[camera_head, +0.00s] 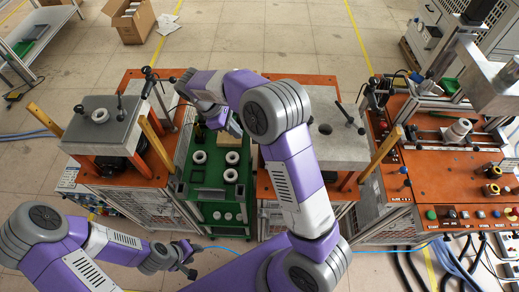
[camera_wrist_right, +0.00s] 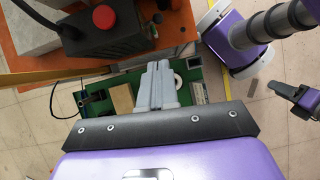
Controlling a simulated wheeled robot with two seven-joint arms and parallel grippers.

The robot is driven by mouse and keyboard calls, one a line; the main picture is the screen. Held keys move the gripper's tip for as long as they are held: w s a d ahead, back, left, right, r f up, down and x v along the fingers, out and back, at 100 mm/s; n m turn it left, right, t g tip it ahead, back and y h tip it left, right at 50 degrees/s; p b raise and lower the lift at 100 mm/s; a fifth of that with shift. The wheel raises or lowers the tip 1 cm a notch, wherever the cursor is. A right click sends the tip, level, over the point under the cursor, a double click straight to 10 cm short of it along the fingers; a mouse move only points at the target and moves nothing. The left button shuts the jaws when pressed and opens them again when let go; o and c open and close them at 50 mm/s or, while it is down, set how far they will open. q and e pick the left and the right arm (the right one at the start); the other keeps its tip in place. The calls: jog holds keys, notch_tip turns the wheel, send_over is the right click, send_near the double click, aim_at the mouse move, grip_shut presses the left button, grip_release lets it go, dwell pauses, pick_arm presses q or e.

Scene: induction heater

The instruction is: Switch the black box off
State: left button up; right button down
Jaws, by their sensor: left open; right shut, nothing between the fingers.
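The black box (camera_wrist_right: 110,42) with a round red button on it stands on an orange table top at the upper left of the right wrist view. My right gripper (camera_wrist_right: 157,68) is shut and empty in that view. Its fingertips are apart from the box, to the lower right of it. In the head view my right arm reaches over the green cart, and its wrist points left towards the far corner of the left station. The box is hard to make out there. My left gripper (camera_head: 188,262) is open and empty, low in front of the green cart.
The green cart (camera_head: 207,190) holds several white rings. Grey-topped stations stand on both sides of it, the left one with a grey plate (camera_head: 88,128). A console (camera_head: 455,185) with coloured buttons is at the right. A cardboard box (camera_head: 131,25) lies on the floor behind.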

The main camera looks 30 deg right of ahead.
jog(key=s+d+r+x, duration=0.1)
jog(key=x, duration=1.2)
jog(key=shift+s+d, duration=0.1)
